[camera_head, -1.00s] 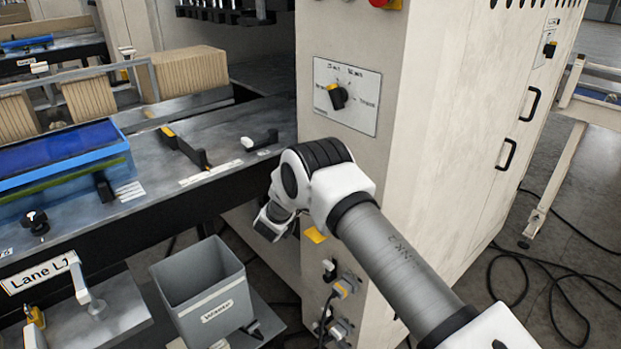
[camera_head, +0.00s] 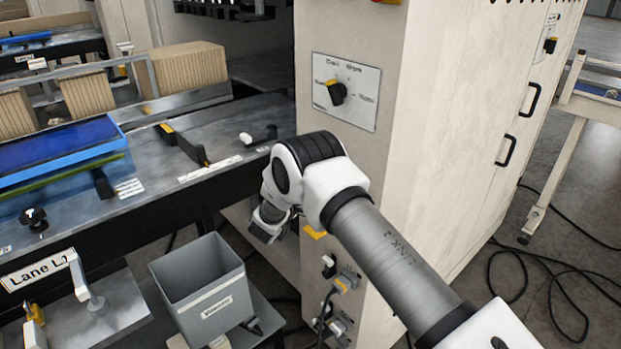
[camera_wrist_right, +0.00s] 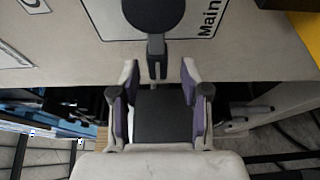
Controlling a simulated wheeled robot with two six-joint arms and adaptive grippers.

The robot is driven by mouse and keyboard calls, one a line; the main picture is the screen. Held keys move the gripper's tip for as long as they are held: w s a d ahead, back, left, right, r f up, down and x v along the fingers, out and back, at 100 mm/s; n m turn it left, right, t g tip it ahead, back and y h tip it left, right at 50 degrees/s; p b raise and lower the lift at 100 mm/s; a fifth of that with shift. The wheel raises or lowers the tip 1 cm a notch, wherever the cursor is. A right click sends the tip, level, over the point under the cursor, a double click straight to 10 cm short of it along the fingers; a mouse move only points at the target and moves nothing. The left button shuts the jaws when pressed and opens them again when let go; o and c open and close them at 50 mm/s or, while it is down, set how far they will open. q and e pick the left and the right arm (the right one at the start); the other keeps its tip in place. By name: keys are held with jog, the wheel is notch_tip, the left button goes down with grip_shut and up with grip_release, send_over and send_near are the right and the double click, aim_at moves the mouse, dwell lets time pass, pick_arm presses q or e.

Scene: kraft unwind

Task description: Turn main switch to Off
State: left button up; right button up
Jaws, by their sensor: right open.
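The main switch (camera_wrist_right: 154,18) shows in the right wrist view as a round black knob with a narrow grey lever, on a white plate (camera_wrist_right: 207,20) lettered "Main". The lever points down toward my right gripper (camera_wrist_right: 160,72). My right gripper is open, and the lever's tip lies at or just ahead of the gap between its fingers. I cannot tell whether they touch. In the head view my right gripper (camera_head: 268,226) is low beside the cream cabinet (camera_head: 440,150), partly hidden by its own wrist. The main switch cannot be made out there. My left gripper is out of view.
A black rotary selector (camera_head: 337,92) sits on a white plate higher on the cabinet. Cable plugs (camera_head: 340,285) stick out of the cabinet's lower front. The machine's metal table (camera_head: 225,130) is at left.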

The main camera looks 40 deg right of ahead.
jog(key=v, duration=0.9)
jog(key=shift+s+a, duration=0.2)
jog(key=shift+a, duration=0.1)
